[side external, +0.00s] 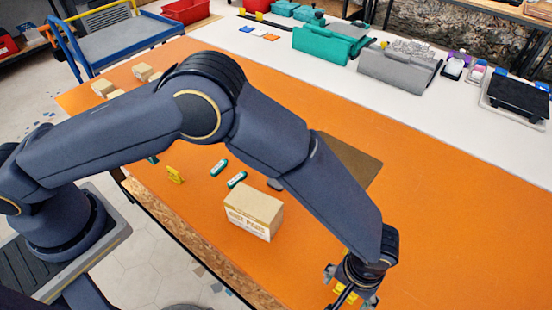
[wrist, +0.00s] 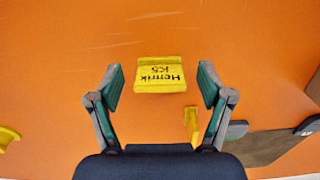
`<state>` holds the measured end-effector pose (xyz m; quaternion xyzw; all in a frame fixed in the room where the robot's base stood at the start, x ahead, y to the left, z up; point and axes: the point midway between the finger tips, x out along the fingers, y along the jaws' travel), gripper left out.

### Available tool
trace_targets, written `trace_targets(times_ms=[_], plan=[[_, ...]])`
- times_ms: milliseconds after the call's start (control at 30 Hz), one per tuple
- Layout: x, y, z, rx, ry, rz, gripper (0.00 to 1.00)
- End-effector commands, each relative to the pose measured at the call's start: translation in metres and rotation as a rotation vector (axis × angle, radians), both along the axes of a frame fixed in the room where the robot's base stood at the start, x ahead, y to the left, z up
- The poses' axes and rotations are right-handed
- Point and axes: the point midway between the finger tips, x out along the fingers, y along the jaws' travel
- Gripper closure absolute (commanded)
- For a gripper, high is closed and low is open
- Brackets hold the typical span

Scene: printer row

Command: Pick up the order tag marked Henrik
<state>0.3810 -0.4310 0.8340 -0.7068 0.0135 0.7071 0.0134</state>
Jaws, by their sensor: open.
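The yellow order tag marked Henrik (wrist: 160,76), with "K5" under the name, lies on the orange table in the wrist view. Its lettering appears upside down. My gripper (wrist: 161,84) is open, with one green-padded finger on each side of the tag and a gap to both. I cannot tell how high the fingers are above the table. In the side view my gripper (side external: 350,293) is low at the front edge of the picture, with yellow pieces partly hidden around it.
Another yellow piece (wrist: 191,122) stands near the right finger, and one (wrist: 8,137) is at the left edge. A brown board (wrist: 265,147) lies at lower right. In the side view a cardboard box (side external: 252,211) and a yellow tag (side external: 175,175) stand left of my gripper.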

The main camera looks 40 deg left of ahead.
Motion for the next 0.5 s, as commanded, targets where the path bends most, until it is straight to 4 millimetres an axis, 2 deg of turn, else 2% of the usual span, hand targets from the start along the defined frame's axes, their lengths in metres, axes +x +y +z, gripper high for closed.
trace_targets(times_ms=[200, 500], plan=[[0.0002, -0.0002, -0.0009, -0.001, -0.001, 0.000, 0.21], [0.0002, -0.0001, -0.0006, 0.000, -0.001, 0.000, 0.52]])
